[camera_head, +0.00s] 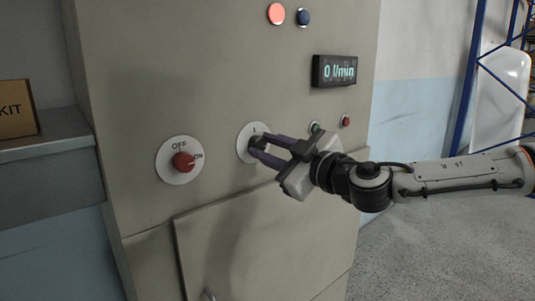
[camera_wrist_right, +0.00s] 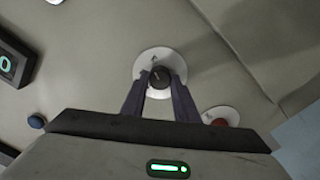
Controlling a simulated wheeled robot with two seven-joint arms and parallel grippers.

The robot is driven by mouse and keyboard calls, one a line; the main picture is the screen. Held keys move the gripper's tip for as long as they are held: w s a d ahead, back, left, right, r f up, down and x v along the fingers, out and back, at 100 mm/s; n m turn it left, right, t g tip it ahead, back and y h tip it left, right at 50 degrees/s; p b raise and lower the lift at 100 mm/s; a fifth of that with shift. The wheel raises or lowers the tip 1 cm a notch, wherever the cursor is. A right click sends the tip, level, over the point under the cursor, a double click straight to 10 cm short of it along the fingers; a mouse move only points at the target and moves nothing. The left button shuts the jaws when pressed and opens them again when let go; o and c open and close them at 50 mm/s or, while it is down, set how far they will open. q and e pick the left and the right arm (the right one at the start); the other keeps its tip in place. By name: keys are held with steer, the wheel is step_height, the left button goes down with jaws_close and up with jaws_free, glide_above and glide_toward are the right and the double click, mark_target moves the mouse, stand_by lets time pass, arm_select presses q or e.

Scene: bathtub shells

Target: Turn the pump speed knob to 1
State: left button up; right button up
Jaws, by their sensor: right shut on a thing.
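The pump speed knob is a dark round knob (camera_wrist_right: 160,76) on a white round dial plate (camera_head: 244,150) on the grey cabinet front. My right gripper (camera_head: 258,148) reaches in from the right and is shut on this knob, a finger on each side of it. In the right wrist view the knob sits between the two fingertips, and a light pointer mark shows on it. The dial's numbers are too small or covered to read. The display (camera_head: 335,71) reads "0 l/min". My left gripper is not in view.
A red switch (camera_head: 183,162) on a plate marked OFF and ON sits left of the dial, pointing towards ON. Green (camera_head: 315,128) and red (camera_head: 346,120) buttons are right of the dial, close to my gripper. A cabinet door (camera_head: 265,235) lies below.

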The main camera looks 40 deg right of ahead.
steer(key=n+b, duration=0.2)
steer(key=n, duration=0.1)
steer(key=shift+f+n, duration=0.15)
steer(key=shift+n, duration=0.15)
steer(key=n+b, duration=0.1)
steer(key=n, duration=0.1)
steer(key=shift+n, duration=0.4)
steer(key=n+b, duration=0.1)
steer(key=n, duration=0.3)
steer(key=shift+n, duration=0.3)
steer(key=n+b, duration=0.1)
steer(key=n, duration=0.3)
steer(key=n+b, duration=0.1)
steer(key=n, duration=0.4)
steer(key=shift+d+n, duration=0.1)
steer(key=shift+n, duration=0.2)
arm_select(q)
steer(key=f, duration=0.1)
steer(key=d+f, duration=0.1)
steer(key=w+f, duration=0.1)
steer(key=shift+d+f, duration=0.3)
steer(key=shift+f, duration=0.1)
arm_select(e)
steer(key=shift+r+n, duration=0.2)
steer(key=shift+n, duration=0.1)
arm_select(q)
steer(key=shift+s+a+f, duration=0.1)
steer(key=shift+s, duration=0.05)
arm_select(e)
steer(key=shift+n, duration=0.3)
